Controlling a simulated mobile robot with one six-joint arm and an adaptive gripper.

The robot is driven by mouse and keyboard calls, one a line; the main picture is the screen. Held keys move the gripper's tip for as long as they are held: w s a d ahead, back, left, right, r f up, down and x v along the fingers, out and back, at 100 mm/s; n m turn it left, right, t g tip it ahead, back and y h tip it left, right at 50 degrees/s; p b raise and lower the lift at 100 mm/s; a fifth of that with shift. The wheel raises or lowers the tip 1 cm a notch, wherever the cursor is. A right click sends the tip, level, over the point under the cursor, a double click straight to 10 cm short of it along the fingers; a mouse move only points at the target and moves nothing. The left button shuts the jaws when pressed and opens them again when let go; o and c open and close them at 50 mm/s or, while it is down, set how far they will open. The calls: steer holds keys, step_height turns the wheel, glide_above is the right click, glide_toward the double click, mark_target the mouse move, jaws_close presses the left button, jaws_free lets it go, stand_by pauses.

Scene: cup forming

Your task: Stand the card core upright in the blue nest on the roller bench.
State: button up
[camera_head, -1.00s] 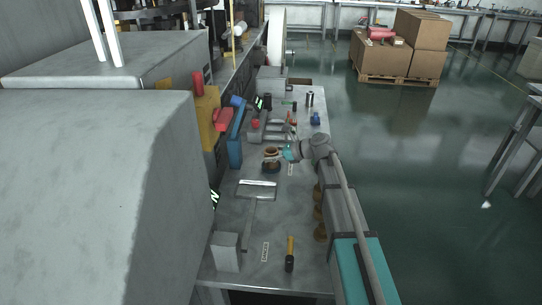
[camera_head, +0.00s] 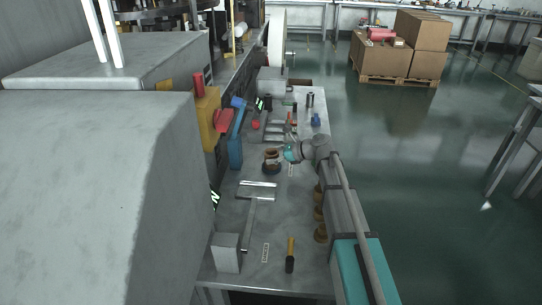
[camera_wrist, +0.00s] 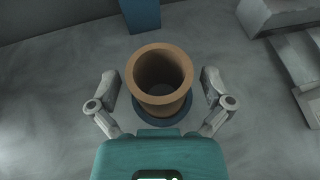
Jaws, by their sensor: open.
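The card core (camera_wrist: 158,109) is a brown open tube. It stands upright in the wrist view, its dark hollow facing my camera. The blue nest (camera_wrist: 160,123) shows as a dark blue round rim around the core's foot, and the core appears seated in it. My gripper (camera_wrist: 160,74) is open, one finger on each side of the core with a visible gap at both sides. In the head view the core (camera_head: 272,155) stands over the nest (camera_head: 271,168) mid-bench, and my gripper (camera_head: 281,153) is at its right side. The nest's inside is hidden.
The grey roller bench (camera_head: 235,190) also holds a metal plate (camera_head: 258,190) and a yellow-handled tool (camera_head: 290,255) towards the front. A blue upright part (camera_head: 236,140) stands left of the core. Several brown cores (camera_head: 320,232) sit at the right edge.

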steer(key=p+v, duration=0.4)
steer(key=v, duration=0.7)
steer(key=shift+d+r, duration=0.2)
steer(key=shift+d, duration=0.15)
steer(key=shift+s, duration=0.1)
